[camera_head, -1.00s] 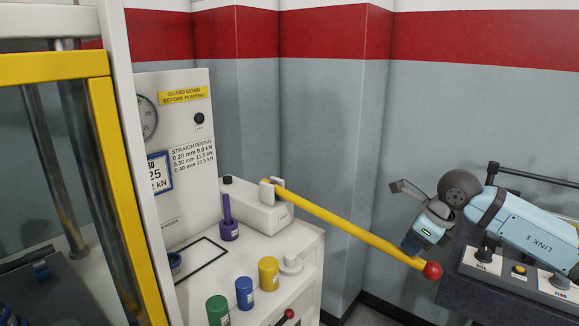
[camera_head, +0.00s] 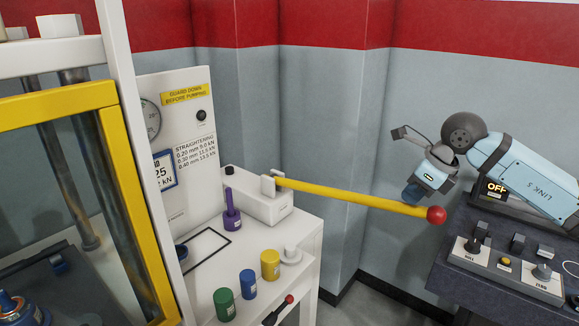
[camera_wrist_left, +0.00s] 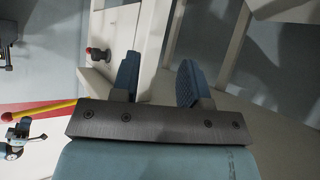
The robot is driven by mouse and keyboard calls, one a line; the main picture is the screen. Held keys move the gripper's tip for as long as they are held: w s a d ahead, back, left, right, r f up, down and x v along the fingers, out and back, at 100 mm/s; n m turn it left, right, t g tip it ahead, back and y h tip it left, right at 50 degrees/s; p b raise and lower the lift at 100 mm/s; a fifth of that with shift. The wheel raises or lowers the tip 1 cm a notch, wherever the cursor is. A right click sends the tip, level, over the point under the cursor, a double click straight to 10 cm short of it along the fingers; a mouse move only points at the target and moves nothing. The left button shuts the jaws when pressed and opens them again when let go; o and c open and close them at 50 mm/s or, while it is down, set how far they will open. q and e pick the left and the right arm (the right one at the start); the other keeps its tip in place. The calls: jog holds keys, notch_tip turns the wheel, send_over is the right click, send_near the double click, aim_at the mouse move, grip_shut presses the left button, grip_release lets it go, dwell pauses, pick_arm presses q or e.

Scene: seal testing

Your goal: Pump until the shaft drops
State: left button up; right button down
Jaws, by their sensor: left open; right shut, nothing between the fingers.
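The yellow pump lever (camera_head: 340,195) with a red ball end (camera_head: 436,215) slopes slightly down to the right from the white pump block (camera_head: 262,205). My right gripper (camera_head: 411,193) is shut and empty, at the lever just left of the ball; I cannot tell whether it touches. The lever end also shows at the left of the left wrist view (camera_wrist_left: 45,109). My left gripper (camera_wrist_left: 160,80) is open and empty in that view. The yellow-framed guard (camera_head: 130,190) stands before steel columns (camera_head: 75,160). I cannot make out the shaft for certain.
A gauge panel (camera_head: 178,125) stands behind the white bench (camera_head: 308,235). Green (camera_head: 224,307), blue (camera_head: 246,284) and yellow (camera_head: 270,265) cylinders stand on the bench, with a purple post (camera_head: 231,215). A dark table (camera_head: 450,262) with control boxes is at right.

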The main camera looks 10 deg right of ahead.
aim_at(410, 211)
notch_tip(410, 211, down, 5)
jog(key=b, duration=0.2)
jog(key=shift+s+r+b, duration=0.1)
jog(key=shift+r+b, duration=0.05)
jog(key=shift+b, duration=0.15)
pick_arm(q)
jog(key=shift+m, duration=0.3)
jog(key=f+b, duration=0.4)
jog(key=b, duration=0.1)
jog(key=shift+w+d+f, duration=0.25)
jog(key=shift+d+f, duration=0.05)
pick_arm(e)
notch_tip(410, 211, down, 8)
jog(key=shift+d, duration=0.2)
pick_arm(q)
jog(key=shift+r+t, duration=0.15)
jog(key=shift+t, duration=0.15)
pick_arm(e)
jog(key=shift+s, duration=0.15)
